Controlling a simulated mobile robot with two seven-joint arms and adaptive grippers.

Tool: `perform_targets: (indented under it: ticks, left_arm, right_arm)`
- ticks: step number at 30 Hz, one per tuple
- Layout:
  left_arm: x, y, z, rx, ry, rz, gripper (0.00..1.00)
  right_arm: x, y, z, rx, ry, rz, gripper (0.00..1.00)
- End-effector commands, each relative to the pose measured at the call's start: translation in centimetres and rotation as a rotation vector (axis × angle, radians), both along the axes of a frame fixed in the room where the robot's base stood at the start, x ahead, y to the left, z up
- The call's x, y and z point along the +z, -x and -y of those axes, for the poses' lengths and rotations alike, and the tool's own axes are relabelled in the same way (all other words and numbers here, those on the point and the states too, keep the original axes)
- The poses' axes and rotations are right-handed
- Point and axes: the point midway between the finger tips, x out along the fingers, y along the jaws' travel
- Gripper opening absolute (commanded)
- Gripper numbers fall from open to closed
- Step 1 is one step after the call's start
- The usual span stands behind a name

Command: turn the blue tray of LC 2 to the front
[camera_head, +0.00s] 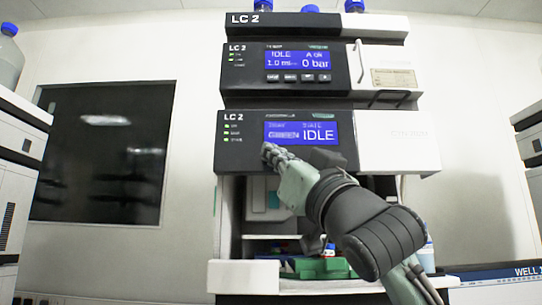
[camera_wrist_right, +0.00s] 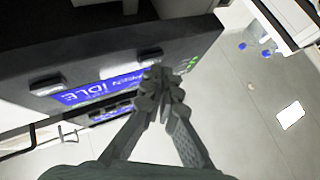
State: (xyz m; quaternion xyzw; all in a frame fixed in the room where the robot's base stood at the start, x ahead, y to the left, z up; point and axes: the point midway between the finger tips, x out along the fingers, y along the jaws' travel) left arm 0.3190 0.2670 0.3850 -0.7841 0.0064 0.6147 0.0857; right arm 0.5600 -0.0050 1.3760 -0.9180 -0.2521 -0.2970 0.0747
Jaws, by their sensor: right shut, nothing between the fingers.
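The LC 2 stack stands ahead, and its lower module (camera_head: 235,155) has a blue screen (camera_head: 318,132) reading IDLE, with a small boxed label at its left. My right gripper (camera_head: 268,151) is shut and empty. Its tips are at the module's front, just below and left of that label; I cannot tell whether they touch. In the right wrist view the shut fingertips (camera_wrist_right: 158,76) are near the screen (camera_wrist_right: 95,90). In the open bay below, a green tray (camera_head: 318,268) is at the front, partly behind my right arm. I cannot make out a blue tray. My left gripper is not in view.
An upper module (camera_head: 240,75) shows IDLE and 0 bar. Blue-capped bottles (camera_head: 310,9) stand on top. White cabinets flank the stack at left (camera_head: 20,175) and right (camera_head: 530,140). A dark window (camera_head: 105,150) is in the back wall.

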Motion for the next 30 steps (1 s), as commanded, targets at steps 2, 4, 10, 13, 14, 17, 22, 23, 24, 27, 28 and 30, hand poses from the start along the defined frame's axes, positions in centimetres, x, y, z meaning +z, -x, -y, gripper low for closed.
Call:
perform_targets:
  ticks: [2, 4, 10, 13, 14, 17, 22, 23, 24, 27, 28, 30]
  left_arm:
    - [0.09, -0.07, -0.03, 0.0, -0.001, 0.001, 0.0]
    - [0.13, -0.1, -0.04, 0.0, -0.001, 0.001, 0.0]
    - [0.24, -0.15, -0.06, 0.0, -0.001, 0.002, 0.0]
    - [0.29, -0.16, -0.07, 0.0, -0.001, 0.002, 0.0]
    - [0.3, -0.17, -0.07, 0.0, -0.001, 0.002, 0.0]
    - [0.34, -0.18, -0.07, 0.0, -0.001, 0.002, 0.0]
    - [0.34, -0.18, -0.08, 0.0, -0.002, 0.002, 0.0]
    - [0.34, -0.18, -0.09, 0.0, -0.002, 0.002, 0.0]
    - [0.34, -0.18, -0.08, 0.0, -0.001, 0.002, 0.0]
    - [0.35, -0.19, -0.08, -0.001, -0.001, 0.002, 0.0]
    - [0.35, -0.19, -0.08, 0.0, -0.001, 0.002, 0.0]
    - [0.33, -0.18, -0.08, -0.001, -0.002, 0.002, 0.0]
  right_arm:
    - [0.01, -0.12, 0.0, 0.001, -0.001, 0.0, 0.0]
    - [0.02, -0.21, 0.0, 0.001, -0.001, 0.0, 0.0]
    - [0.02, -0.45, 0.0, 0.001, -0.001, 0.0, 0.0]
    - [0.02, -0.57, 0.0, 0.001, 0.0, -0.001, 0.0]
    - [0.01, -0.61, 0.0, 0.001, 0.0, -0.001, 0.0]
    - [0.01, -0.73, 0.01, 0.0, -0.001, -0.002, 0.0]
    - [-0.02, -0.8, 0.0, 0.0, -0.001, -0.002, 0.0]
    - [-0.02, -0.81, 0.01, 0.0, -0.001, -0.002, 0.0]
    - [-0.02, -0.81, 0.01, 0.0, -0.001, -0.002, 0.0]
    - [-0.03, -0.8, 0.0, 0.0, -0.001, -0.002, 0.0]
    - [-0.03, -0.78, -0.01, 0.0, -0.001, -0.002, 0.0]
    - [-0.03, -0.64, 0.0, 0.001, 0.0, -0.001, 0.0]
